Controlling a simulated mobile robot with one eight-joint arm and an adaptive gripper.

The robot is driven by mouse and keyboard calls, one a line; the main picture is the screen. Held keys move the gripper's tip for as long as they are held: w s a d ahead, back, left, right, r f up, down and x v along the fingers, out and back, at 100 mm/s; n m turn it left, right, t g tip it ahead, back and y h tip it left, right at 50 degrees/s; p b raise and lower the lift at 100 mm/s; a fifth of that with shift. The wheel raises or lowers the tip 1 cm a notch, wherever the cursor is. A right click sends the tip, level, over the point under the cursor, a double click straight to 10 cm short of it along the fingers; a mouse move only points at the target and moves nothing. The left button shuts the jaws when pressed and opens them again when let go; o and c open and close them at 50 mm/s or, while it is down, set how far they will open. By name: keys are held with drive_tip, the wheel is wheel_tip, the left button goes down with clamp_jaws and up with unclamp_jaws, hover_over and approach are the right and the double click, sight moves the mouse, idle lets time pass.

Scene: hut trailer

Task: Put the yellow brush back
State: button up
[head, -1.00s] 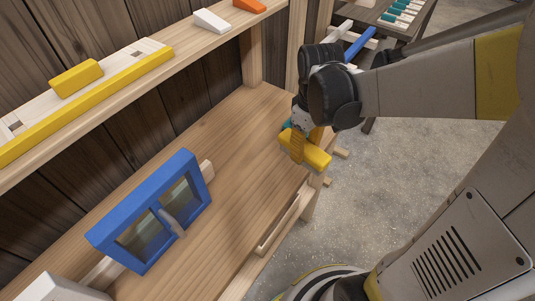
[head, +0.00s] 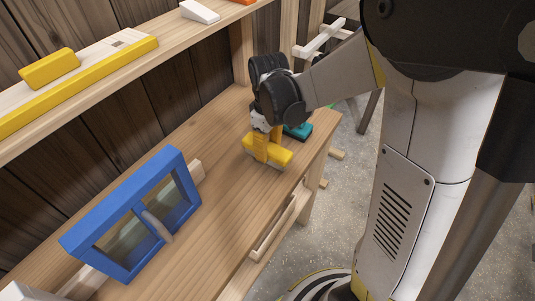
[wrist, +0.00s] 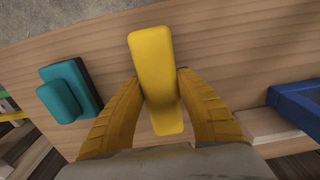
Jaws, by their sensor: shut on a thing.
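The yellow brush (head: 280,157) is in my gripper (head: 262,147), over the right part of the wooden workbench (head: 215,205) in the head view. In the wrist view, the yellow brush (wrist: 153,55) stands out lengthwise between the two yellow fingers of my gripper (wrist: 159,85), which are shut on its sides. The bench top shows beneath it. Whether the brush touches the bench, I cannot tell.
A teal block-shaped tool (head: 299,131) lies on the bench just right of my gripper. A blue framed window (head: 125,270) stands at the left. The bench middle is clear.

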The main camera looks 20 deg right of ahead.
wheel_tip(320, 180, down, 2)
drive_tip(key=shift+f+b, duration=0.15)
drive_tip(key=shift+b, duration=0.15)
drive_tip(key=o, duration=0.9)
drive_tip(key=shift+f, duration=0.1)
drive_tip(key=o, duration=0.4)
